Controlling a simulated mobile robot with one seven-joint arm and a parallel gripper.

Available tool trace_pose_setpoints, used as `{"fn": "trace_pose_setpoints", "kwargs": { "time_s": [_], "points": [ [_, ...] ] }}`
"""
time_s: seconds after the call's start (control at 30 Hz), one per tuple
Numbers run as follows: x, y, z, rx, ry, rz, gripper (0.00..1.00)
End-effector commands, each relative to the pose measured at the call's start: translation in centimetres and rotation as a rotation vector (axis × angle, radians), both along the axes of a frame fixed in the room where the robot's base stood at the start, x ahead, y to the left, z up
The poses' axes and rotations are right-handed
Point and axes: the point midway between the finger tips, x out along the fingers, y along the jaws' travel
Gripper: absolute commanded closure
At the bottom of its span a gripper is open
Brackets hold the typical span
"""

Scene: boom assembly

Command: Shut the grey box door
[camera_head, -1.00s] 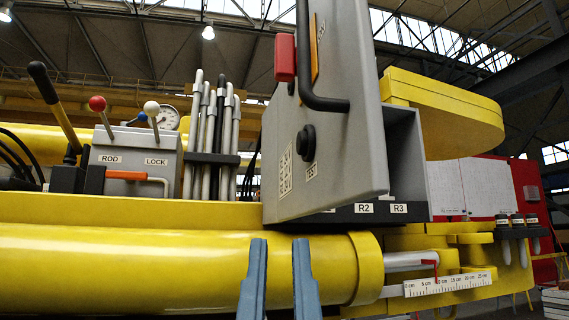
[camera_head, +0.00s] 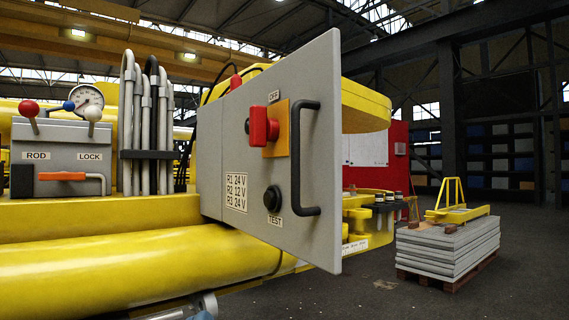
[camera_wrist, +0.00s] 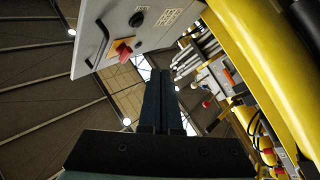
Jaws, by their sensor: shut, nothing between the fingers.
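The grey box door (camera_head: 270,150) stands open in the head view, swung out toward me with its outer face showing. It carries a black bar handle (camera_head: 297,160), a red switch (camera_head: 262,127) marked OFF and a black TEST button (camera_head: 272,198). The box body and its opening are hidden behind the door. In the wrist view the door (camera_wrist: 92,38) fills the upper left, with its red switch (camera_wrist: 123,50) visible. My gripper (camera_wrist: 161,76) is shut and empty, and appears apart from the door. Only a small blue-grey piece shows at the head view's bottom edge.
A yellow boom cylinder (camera_head: 100,265) runs below the door. Left are the ROD/LOCK lever box (camera_head: 62,150) and several grey hoses (camera_head: 138,120).

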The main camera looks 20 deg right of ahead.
Motion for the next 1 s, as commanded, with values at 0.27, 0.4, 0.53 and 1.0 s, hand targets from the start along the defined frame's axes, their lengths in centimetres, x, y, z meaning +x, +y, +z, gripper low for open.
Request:
{"fn": "trace_pose_setpoints", "kwargs": {
  "time_s": [0.27, 0.4, 0.53, 1.0],
  "points": [
    [-0.1, -1.5, 3.4, -0.264, 0.26, -0.204, 1.0],
    [-0.7, -2.4, 4.6, -0.407, 0.39, -0.295, 1.0],
    [-1.7, -3.3, 5.9, -0.544, 0.507, -0.371, 1.0],
    [-3.5, -5.1, 7.1, -0.785, 0.706, -0.493, 1.0]
  ]
}}
